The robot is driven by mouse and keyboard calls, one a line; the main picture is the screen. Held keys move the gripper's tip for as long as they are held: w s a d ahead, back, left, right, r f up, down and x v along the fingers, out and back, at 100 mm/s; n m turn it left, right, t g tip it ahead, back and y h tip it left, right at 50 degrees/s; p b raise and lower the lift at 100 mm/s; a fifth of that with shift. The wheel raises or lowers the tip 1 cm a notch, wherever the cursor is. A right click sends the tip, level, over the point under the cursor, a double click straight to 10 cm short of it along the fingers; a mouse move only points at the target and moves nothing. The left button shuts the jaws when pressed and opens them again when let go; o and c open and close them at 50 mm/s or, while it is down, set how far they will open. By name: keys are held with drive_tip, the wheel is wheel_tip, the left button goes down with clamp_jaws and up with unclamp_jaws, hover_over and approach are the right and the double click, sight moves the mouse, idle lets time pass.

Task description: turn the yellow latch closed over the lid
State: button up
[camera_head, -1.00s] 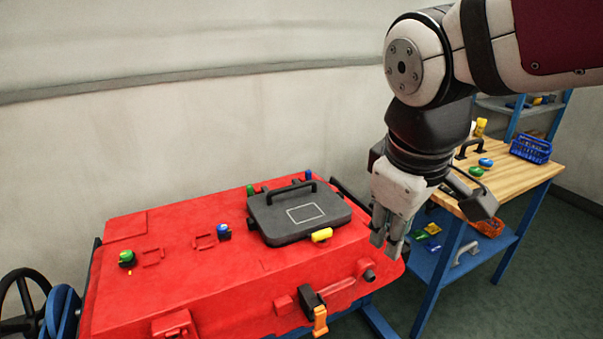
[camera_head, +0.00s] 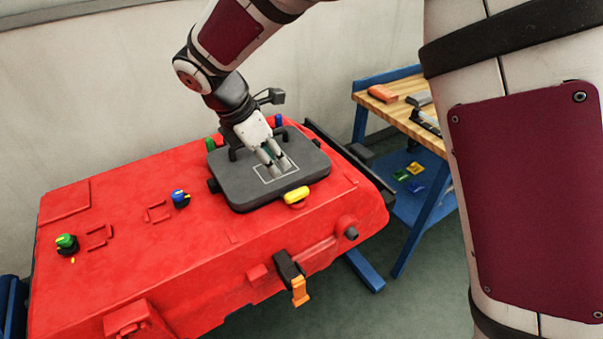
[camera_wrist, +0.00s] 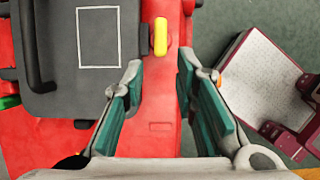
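The yellow latch (camera_head: 296,194) sits at the front edge of the dark grey lid (camera_head: 240,192) on the red tank. In the wrist view the latch (camera_wrist: 160,37) lies lengthwise along the lid's edge (camera_wrist: 60,85), beside it and apparently not across it. My gripper (camera_head: 280,168) points down above the lid, in front of its black handle (camera_head: 232,145). In the wrist view my gripper (camera_wrist: 160,66) is open and empty, and the latch shows beyond the gap between its fingertips. The fingers do not appear to touch the latch.
The red tank top (camera_head: 120,225) carries a green knob (camera_head: 66,241) and a blue knob (camera_head: 180,197). Blue (camera_head: 278,119) and green (camera_head: 210,144) knobs stand behind the lid. An orange-tipped clasp (camera_head: 298,288) hangs at the front. A wooden-topped bench (camera_head: 400,112) stands right.

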sight(296, 192)
drive_tip(key=x, duration=1.3)
drive_tip(key=shift+d+f, duration=0.1)
drive_tip(key=shift+f, duration=0.1)
clamp_jaws()
